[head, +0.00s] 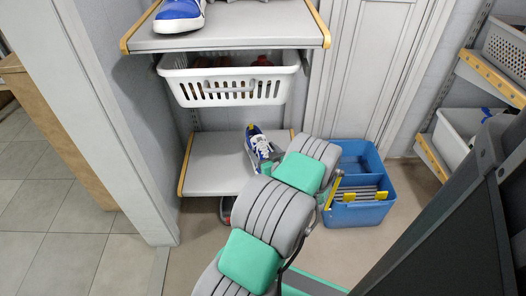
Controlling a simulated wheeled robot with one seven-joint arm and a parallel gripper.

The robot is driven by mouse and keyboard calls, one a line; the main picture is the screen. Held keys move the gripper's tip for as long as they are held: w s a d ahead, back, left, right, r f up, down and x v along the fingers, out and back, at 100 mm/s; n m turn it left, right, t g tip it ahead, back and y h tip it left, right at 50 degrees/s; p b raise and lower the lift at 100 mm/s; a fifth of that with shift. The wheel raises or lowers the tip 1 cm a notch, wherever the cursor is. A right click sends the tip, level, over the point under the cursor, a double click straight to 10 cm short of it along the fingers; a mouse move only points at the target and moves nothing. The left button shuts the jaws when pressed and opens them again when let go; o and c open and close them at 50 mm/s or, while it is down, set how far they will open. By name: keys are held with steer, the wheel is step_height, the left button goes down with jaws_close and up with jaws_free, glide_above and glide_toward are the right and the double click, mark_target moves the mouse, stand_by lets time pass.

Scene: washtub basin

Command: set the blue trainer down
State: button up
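A blue and white trainer (254,133) shows over the lower shelf (215,165), lengthwise away from me. My gripper (262,155) is at the near part of this trainer, and my arm covers much of it. The fingers are too small and hidden to tell whether they are shut on the trainer. I cannot tell whether the trainer touches the shelf board. Another blue trainer (180,10) with a white sole stands on the upper shelf (230,38), cut by the top edge of the head view.
A white slotted basket (230,88) with dark red items hangs below the upper shelf. A blue crate (362,214) stands on the floor right of my arm. Something dark (226,208) lies under the lower shelf. The left part of the lower shelf is bare.

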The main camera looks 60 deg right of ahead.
steer(key=shift+o, duration=0.9)
